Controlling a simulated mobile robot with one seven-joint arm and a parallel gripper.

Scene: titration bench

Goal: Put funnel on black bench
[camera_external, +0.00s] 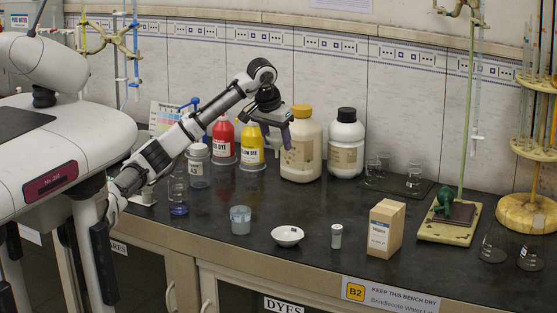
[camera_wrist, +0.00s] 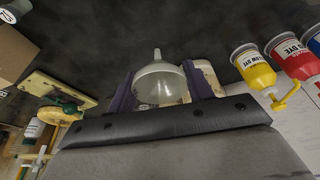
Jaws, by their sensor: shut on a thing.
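The funnel (camera_wrist: 160,82) is pale, translucent and greyish, and sits between the two purple fingers in the wrist view with its stem pointing up in the picture. My gripper (camera_wrist: 158,90) is shut on it. In the external view my gripper (camera_external: 287,137) is above the bench, in front of the big tan-labelled bottles. The funnel cannot be made out there. The black bench (camera_external: 375,210) is a long dark worktop; its dark surface also fills the upper part of the wrist view (camera_wrist: 105,40).
A beaker (camera_external: 240,220), white dish (camera_external: 287,236), small vial (camera_external: 336,236) and cardboard box (camera_external: 385,229) stand along the front. Yellow (camera_external: 251,148) and red (camera_external: 223,142) dye bottles and two large bottles (camera_external: 301,147) stand behind. Bare bench lies between these rows.

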